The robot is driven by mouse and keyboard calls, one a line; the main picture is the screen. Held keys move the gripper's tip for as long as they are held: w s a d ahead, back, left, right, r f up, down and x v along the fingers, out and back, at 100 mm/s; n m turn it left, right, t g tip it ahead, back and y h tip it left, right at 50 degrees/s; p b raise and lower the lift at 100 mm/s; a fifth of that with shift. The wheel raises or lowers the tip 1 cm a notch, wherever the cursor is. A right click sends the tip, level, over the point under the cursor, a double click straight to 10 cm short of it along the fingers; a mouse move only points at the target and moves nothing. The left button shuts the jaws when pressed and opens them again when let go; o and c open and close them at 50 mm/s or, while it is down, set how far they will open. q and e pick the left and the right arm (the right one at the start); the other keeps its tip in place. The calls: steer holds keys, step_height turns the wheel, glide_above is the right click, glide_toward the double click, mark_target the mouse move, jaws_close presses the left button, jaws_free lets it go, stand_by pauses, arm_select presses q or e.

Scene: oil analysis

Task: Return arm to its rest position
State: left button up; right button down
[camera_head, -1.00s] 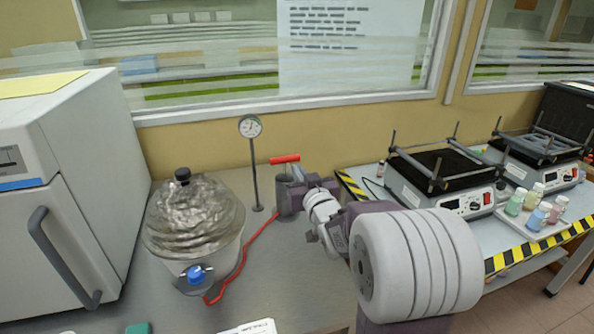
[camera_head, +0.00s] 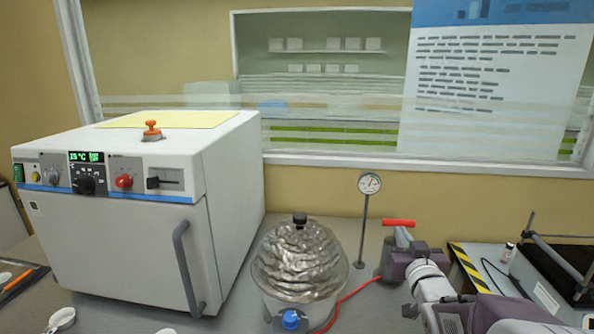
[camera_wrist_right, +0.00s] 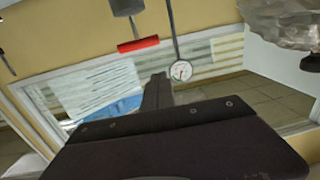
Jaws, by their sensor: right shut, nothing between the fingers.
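My right arm (camera_head: 440,290) comes in from the lower right corner in the head view. Its front end, with the right gripper (camera_head: 418,252), is beside the pump with a red handle (camera_head: 399,223) and overlaps it in the picture. In the right wrist view my right gripper (camera_wrist_right: 157,88) is shut, with nothing held. That view is upside down, with the red handle (camera_wrist_right: 138,44) and the gauge (camera_wrist_right: 181,70) beyond the fingertips. My left gripper is not in view.
A glass vessel with a foil-like cover (camera_head: 300,262) stands left of the pump, joined by a red hose (camera_head: 350,297). A white oven (camera_head: 110,235) stands at the left. The dial gauge (camera_head: 369,184) rises on a thin post. A black-topped device (camera_head: 550,275) is at the right edge.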

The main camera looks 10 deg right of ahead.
steer(key=a+r+n+g+y+p, duration=0.1)
steer(key=a+g+y+p, duration=0.2)
steer(key=a+p, duration=0.55)
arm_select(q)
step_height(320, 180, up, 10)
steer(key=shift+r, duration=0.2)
arm_select(e)
steer(key=s+a+f+g, duration=0.2)
steer(key=s+f+g, duration=0.4)
steer(key=s, duration=0.5)
steer(key=s+a+f+g, duration=0.3)
steer(key=s+f+g, duration=0.4)
steer(key=s+f, duration=0.3)
steer(key=shift+s+f+n, duration=0.35)
steer(key=shift+s+n, duration=0.05)
steer(key=shift+s, duration=0.55)
